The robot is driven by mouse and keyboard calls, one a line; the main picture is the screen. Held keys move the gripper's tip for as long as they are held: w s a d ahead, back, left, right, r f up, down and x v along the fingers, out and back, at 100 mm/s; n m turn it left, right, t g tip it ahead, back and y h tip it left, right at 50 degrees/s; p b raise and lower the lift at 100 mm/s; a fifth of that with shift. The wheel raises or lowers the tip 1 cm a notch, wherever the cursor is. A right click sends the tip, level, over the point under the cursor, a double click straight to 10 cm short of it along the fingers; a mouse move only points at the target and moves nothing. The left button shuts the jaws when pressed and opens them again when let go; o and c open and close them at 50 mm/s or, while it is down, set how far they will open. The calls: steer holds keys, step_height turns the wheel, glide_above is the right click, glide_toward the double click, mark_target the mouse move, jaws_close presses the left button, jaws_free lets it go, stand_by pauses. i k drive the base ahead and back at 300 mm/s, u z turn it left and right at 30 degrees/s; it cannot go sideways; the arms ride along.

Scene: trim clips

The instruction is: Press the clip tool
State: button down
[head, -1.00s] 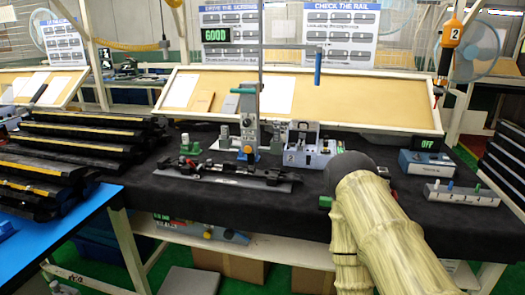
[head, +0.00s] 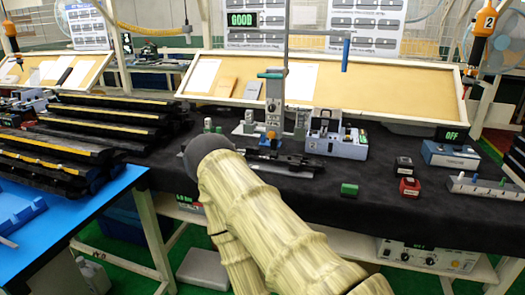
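My arm, in a beige ribbed sleeve with a dark round end, reaches in from the bottom in front of the rail. My gripper's fingers do not show. I cannot tell whether the arm touches the tool or the rail.
A grey fixture (head: 336,137) stands right of the tool. A green block (head: 349,189), a black block (head: 403,165) and a red block (head: 410,187) sit at the right. Black rails (head: 62,160) are stacked at left. A sign (head: 242,19) reads GOOD.

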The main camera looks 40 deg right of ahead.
mark_target(275, 77)
steer(key=u, duration=0.05)
steer(key=k, duration=0.85)
steer(key=z, duration=0.6)
steer(key=i, duration=0.5)
steer(key=z, duration=0.05)
